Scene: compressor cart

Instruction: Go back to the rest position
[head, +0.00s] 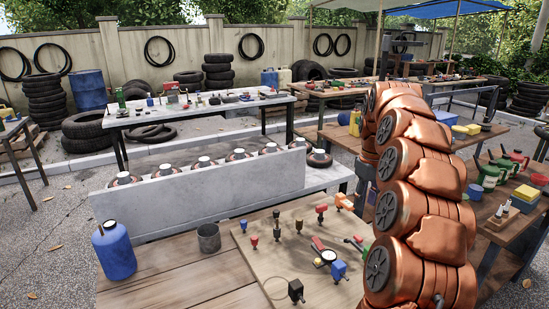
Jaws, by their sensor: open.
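My gripper is not in the head view. My copper-coloured arm rises at right of centre and hides part of the benches behind it. In front of me is a wooden bench (150,268) with a light board (262,268) on it. The board bears several small fittings with red, orange and blue parts, a round gauge (328,255) and a blue fitting (338,269). No object is seen in a gripper.
A long grey block (215,190) with several round fittings lies behind. A white-topped table (190,110) stands farther back. Another bench with green containers (487,177) is at right.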

